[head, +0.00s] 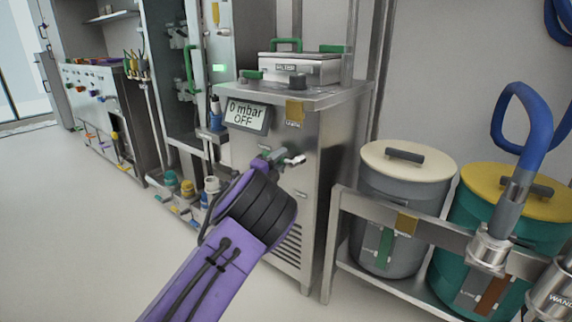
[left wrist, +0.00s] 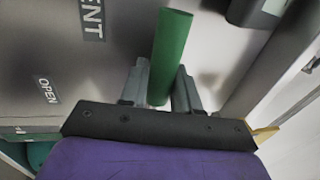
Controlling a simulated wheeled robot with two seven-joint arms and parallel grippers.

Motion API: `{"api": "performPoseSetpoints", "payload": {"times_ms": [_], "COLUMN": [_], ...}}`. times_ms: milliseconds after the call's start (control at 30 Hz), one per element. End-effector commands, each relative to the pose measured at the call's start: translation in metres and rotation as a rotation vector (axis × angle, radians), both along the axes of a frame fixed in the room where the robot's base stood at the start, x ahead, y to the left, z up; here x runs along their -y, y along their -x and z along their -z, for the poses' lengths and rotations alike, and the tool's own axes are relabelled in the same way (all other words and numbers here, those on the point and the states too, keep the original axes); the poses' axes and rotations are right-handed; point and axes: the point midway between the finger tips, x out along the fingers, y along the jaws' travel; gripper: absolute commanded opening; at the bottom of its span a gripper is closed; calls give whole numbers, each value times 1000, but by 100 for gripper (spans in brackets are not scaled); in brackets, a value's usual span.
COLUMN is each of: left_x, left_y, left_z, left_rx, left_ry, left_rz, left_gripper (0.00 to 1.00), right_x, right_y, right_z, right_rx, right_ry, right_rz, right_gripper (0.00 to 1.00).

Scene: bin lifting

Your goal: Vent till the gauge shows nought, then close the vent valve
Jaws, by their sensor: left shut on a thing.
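The gauge (head: 246,116) is a display on the upper front of the steel cabinet and reads "0 mbar OFF" in the head view. The vent valve's green handle (left wrist: 172,50) stands between the fingers in the left wrist view, beside a partly cut-off label ending in "ENT" and a smaller "OPEN" label (left wrist: 46,91). My left gripper (head: 272,158) is at the cabinet front, below and right of the gauge. Its fingers (left wrist: 160,88) are shut on the handle. The valve body is mostly hidden behind my gripper and wrist in the head view. My right gripper is not in view.
A steel box with green handles (head: 300,68) sits on the cabinet (head: 316,170). At right, a grey drum (head: 400,190) and a teal drum (head: 480,215) stand on a metal rack, with a blue hose (head: 530,120) in front. Floor at left is clear.

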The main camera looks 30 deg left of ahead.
Motion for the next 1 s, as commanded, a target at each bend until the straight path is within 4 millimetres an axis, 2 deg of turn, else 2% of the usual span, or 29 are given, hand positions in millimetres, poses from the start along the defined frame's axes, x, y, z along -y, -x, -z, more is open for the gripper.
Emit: {"api": "performPoseSetpoints", "payload": {"times_ms": [500,533,567,867,1000], "left_x": [-3,-3,-3,-3,-4], "left_y": [1,1,2,3,21], "left_z": [-3,-3,-3,-1,2], "left_rx": [5,4,4,2,-2], "left_ry": [-21,-20,-20,-17,-18], "left_rz": [-5,-5,-5,-4,-4], "left_gripper": [0,41,50,50,50], "right_x": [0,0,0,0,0], "right_y": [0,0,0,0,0], "right_z": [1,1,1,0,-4], "right_rx": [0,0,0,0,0], "right_ry": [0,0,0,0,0], "right_rz": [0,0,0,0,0], "right_gripper": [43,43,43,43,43]}}
